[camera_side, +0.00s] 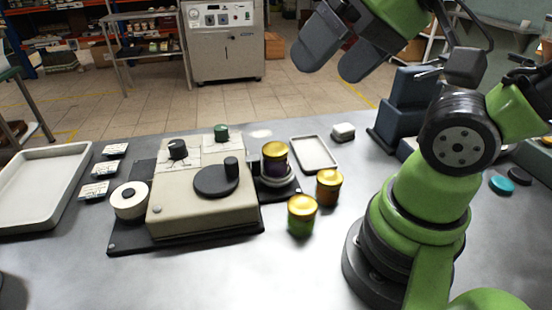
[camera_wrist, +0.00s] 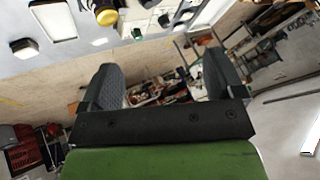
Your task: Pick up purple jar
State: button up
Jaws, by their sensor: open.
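The purple jar (camera_side: 274,168) has a dark purple body and a gold lid. It stands upright in a pale round seat at the right side of a beige machine (camera_side: 205,205). A gold-lidded jar that appears to be the same one shows at the top of the wrist view (camera_wrist: 106,16). My gripper (camera_side: 325,70) is open and empty, high above the table and up to the right of the purple jar. In the wrist view my gripper (camera_wrist: 163,72) has its fingers wide apart with nothing between them.
An orange jar (camera_side: 328,190) and a green jar (camera_side: 301,219), both gold-lidded, stand close right and in front of the purple jar. A large tray (camera_side: 62,158) is far left.

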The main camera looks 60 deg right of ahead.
jog(key=n+g+h, duration=0.2)
jog(key=n+g, duration=0.4)
jog(key=g, duration=0.1)
send_over(274, 148)
notch_tip(274, 148, down, 14)
jog(key=shift+s+a+f, duration=0.15)
jog(key=shift+f, duration=0.1)
notch_tip(274, 148, down, 4)
jog(key=shift+f, duration=0.25)
jog(key=shift+d+f, duration=0.2)
jog(key=shift+f, duration=2.85)
jog(key=c, duration=1.1)
jog(key=shift+r, duration=0.15)
